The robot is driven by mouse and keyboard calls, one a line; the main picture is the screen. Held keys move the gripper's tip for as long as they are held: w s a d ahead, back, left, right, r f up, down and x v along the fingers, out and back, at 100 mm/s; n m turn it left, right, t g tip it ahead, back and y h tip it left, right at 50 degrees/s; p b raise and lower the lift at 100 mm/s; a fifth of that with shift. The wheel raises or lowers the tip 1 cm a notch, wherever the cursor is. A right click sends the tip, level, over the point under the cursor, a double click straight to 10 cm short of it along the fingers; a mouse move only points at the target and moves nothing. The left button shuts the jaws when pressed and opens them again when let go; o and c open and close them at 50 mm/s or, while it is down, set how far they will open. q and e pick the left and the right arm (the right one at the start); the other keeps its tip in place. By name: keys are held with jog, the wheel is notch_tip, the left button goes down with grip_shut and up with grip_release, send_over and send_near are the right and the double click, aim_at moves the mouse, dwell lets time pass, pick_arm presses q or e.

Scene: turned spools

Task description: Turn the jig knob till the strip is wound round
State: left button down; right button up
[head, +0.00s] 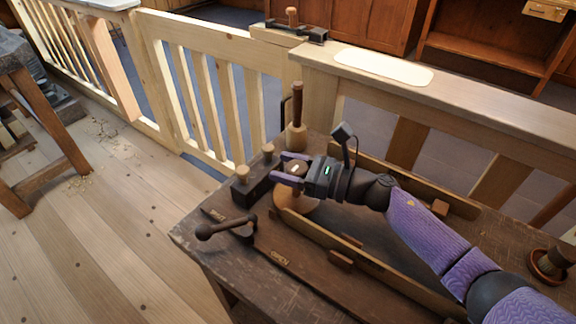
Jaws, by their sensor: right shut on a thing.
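My right gripper (287,168) reaches in from the right over the workbench. Its two purple fingers are shut on a round brown knob (293,168) with a pale mark on top. Beside it is a dark jig block (256,190) with two light wooden pegs standing on it. A tan, curved wooden piece (298,203) shows just below the gripper; the fingers and wrist hide part of it. I cannot tell for certain whether it is the strip, or how far anything is wound. My left gripper is not in view.
A dark clamp handle (222,229) sticks out at the bench's front left. A wooden-handled tool (297,118) stands behind the gripper. Long wooden rails (365,262) run along the bench (215,262). A round brush (549,264) sits at the right. A railing (455,100) stands behind.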

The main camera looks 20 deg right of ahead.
aim_at(306, 168)
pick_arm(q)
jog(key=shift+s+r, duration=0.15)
